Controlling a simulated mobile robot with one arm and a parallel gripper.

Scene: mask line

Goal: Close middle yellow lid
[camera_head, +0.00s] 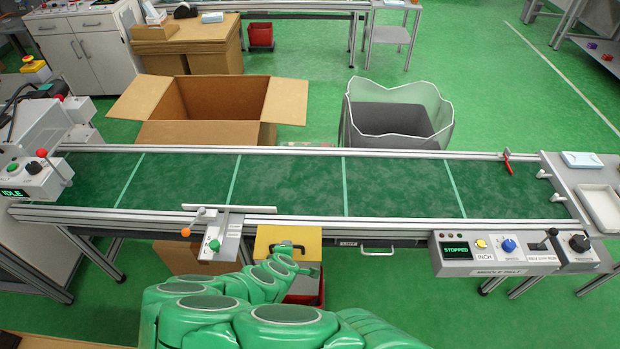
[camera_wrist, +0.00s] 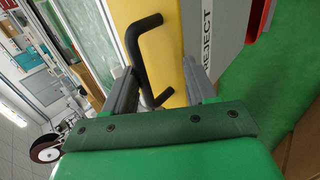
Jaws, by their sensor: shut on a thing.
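The middle yellow lid (camera_head: 308,243) is at the near side of the conveyor, left of the middle. It shows as a yellow panel with a black bar handle. In the wrist view the yellow lid (camera_wrist: 193,20) runs up the middle with its black handle (camera_wrist: 137,50) toward my fingers. My gripper (camera_head: 284,254) is at the lid, its green arm reaching from below. In the wrist view my gripper (camera_wrist: 158,70) has a finger on each side of the handle's near end, and is shut on the handle. The exact contact is partly hidden. The lid's tilt is hard to tell.
A red bin (camera_head: 306,288) shows below the lid. A grey panel marked REJECT (camera_wrist: 225,35) stands beside it. The conveyor belt (camera_head: 290,185) is bare. A control box (camera_head: 510,252) reading STOPPED is to the right, and a small green-button post (camera_head: 215,243) is close left of the lid.

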